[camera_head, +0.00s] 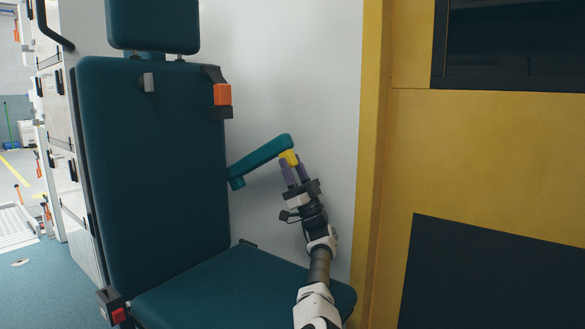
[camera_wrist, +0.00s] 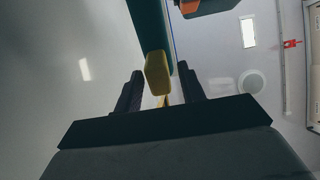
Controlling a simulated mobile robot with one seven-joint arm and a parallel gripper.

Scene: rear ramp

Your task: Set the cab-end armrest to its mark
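The teal armrest (camera_head: 262,153) is on the right side of the seat back and slants upward toward its free end. A yellow piece (camera_head: 289,157) sits under that free end; it also shows in the wrist view (camera_wrist: 158,73). My gripper (camera_head: 294,168) is just below the yellow piece, its purple fingers pointing up at it. In the wrist view my gripper (camera_wrist: 160,88) has its two dark fingers apart, with the yellow piece ahead between them and a gap on its left. I cannot tell whether the right finger touches. I cannot make out a mark.
The teal seat back (camera_head: 150,170) and seat cushion (camera_head: 230,290) stand left of and below my arm. An orange buckle (camera_head: 222,95) is on the seat's upper right edge. A white wall (camera_head: 300,70) is behind the armrest. A yellow panel (camera_head: 490,150) stands at right.

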